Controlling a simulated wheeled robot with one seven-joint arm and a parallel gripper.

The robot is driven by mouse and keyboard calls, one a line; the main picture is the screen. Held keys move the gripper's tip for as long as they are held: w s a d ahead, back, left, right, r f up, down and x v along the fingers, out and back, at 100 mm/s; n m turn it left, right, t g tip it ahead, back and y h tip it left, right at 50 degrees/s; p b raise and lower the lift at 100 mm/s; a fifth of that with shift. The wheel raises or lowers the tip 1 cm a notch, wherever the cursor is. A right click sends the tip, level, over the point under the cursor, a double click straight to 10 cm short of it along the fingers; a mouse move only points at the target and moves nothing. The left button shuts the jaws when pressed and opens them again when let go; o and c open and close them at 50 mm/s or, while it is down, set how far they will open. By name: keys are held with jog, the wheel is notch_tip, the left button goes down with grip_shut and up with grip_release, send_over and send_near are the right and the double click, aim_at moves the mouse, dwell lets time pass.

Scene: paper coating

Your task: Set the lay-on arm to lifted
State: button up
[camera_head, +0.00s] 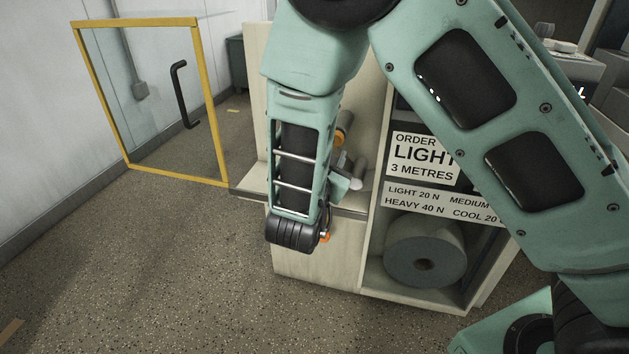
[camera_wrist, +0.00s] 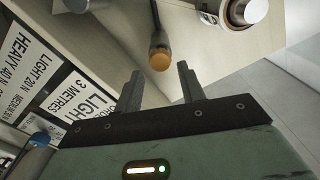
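A dark lever with an orange rounded end (camera_wrist: 159,59) shows in the wrist view, on the pale panel of the machine. It looks like the lay-on arm, but I cannot be sure. My gripper (camera_wrist: 160,69) is open, its two dark fingers apart. The orange end appears between and just beyond the fingertips, and I cannot tell whether they touch.
A cabinet holds a grey roll (camera_head: 425,250) below a sign reading LIGHT, 3 METRES (camera_head: 415,157) and a tension chart (camera_head: 425,202). A blue knob (camera_wrist: 40,139) is at the wrist view's left. A yellow-framed glass panel (camera_head: 215,120) stands left; the floor in front is clear.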

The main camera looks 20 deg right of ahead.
jog(key=v, duration=1.2)
jog(key=shift+p, duration=0.35)
jog(key=shift+s, duration=0.1)
